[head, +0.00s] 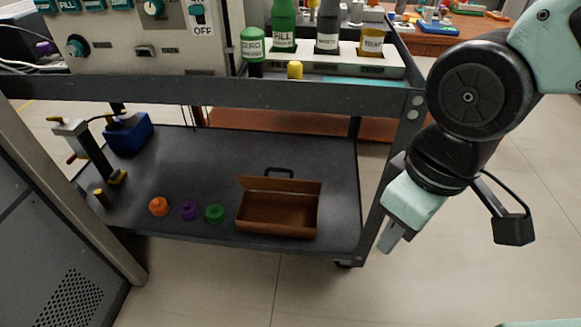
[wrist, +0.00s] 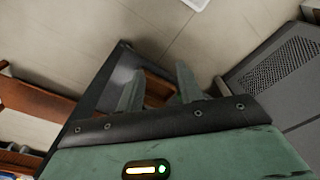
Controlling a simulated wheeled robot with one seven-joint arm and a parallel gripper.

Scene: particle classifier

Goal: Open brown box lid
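The brown box (head: 270,222) sits on the lower shelf of the cart, near its front right. Its brown lid (head: 280,185) stands raised along the back edge, with a dark handle (head: 279,171) behind it, and the box's inside shows. My gripper (head: 387,242) hangs to the right of the cart, outside its right post, apart from the box and pointing down. In the wrist view, the two fingers of my gripper (wrist: 158,82) are spread apart with nothing held.
The cart's lower shelf (head: 200,150) also holds orange (head: 158,207), purple (head: 189,210) and green (head: 214,213) pieces left of the box. Its right post (head: 386,165) stands between my gripper and the box. Bottles stand on the upper shelf. Floor is clear in front.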

